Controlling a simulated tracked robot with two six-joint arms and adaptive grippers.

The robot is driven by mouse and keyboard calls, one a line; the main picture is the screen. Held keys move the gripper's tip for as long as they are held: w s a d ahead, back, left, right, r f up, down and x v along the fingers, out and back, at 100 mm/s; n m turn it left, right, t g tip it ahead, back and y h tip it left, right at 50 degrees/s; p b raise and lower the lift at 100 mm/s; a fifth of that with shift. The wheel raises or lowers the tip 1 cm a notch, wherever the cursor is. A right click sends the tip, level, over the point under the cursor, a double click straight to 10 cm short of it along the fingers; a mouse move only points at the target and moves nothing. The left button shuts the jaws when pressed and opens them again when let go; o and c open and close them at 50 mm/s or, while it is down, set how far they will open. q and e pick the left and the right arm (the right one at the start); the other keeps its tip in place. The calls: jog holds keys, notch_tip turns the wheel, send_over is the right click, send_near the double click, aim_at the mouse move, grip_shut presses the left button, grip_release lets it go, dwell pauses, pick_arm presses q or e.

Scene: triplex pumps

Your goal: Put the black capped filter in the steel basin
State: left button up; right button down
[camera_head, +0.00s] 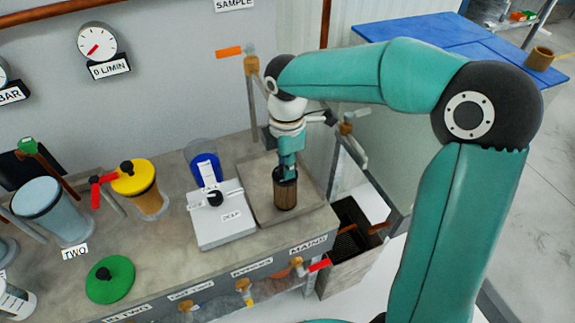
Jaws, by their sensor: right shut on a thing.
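The black capped filter (285,194) is a brown ribbed cylinder with a dark top. It is upright under my right gripper (287,171), which is shut on its top. The filter is in front of a square grey, shallow basin-like surface (309,211) on the bench, which looks like the steel basin. I cannot tell whether the filter's bottom touches it or hangs just above. My left gripper is out of view.
A white scale-like device (222,232) stands just left of the filter. Valves line the bench front. A dark open box (350,245) stands right of the bench.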

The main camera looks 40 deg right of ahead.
jog(key=shift+f, duration=0.2)
jog(key=c, duration=1.1)
grip_release()
jog(key=shift+c, duration=0.2)
notch_tip(320, 180, up, 12)
jog(key=p, duration=0.1)
jog(key=shift+r, duration=0.15)
